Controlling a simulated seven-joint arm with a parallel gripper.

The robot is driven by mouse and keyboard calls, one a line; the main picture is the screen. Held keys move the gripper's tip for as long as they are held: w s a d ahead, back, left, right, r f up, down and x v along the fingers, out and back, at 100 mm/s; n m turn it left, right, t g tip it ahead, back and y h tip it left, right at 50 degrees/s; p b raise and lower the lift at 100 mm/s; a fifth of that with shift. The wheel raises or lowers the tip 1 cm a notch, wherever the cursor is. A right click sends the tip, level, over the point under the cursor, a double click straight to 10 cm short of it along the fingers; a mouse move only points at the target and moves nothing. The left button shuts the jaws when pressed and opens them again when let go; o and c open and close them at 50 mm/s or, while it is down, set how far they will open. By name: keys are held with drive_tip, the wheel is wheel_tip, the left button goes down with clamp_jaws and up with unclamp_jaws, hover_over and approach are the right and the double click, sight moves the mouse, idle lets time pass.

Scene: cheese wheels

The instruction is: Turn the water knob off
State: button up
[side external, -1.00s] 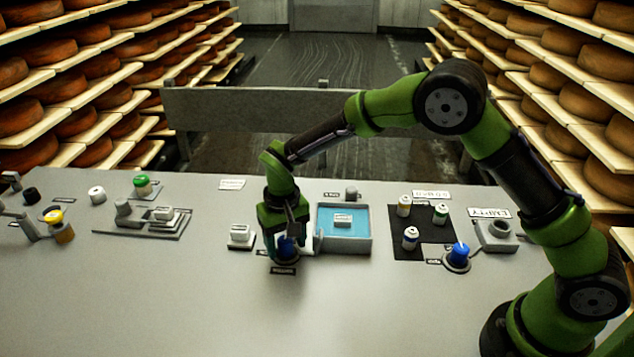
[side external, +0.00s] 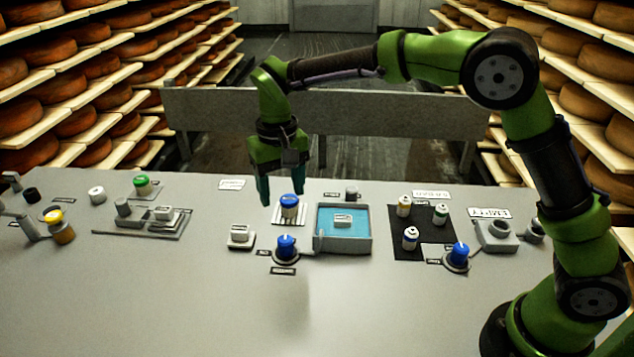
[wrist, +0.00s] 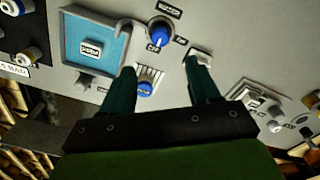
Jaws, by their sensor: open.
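The blue water knob (side external: 286,247) sits on a round grey base at the front left of the blue basin. In the wrist view the knob (wrist: 159,31) has a label reading WATER above, OFF below and ON to the right. Its pale mark appears to point toward OFF. My gripper (side external: 293,195) is open and empty, raised above the table behind the knob. Its two fingers (wrist: 164,74) show apart in the wrist view, with the knob beyond their tips.
A blue-capped jar (side external: 290,207) stands on a striped grate below my gripper. The blue basin (side external: 363,243) holds a small white block. A second blue knob (side external: 459,255) is to the right, beside a dark mat (side external: 432,250) with several bottles. The table's front is clear.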

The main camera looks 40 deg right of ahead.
wheel_tip(320, 180, up, 2)
drive_tip(key=shift+r, duration=0.25)
drive_tip(key=s+d+r+t, duration=0.2)
drive_tip(key=s+d, duration=0.2)
drive_tip(key=s, duration=0.3)
drive_tip(key=s+d+r+m+t+y, duration=0.1)
drive_tip(key=s+d+r+t, duration=0.1)
drive_tip(key=s+d, duration=0.3)
drive_tip(key=s+d+r+t+y, duration=0.1)
drive_tip(key=s+d+r+t, duration=0.1)
drive_tip(key=s, duration=0.9)
drive_tip(key=shift+d+m+t, duration=0.3)
drive_tip(key=shift+d+t, duration=0.3)
drive_tip(key=shift+d, duration=0.7)
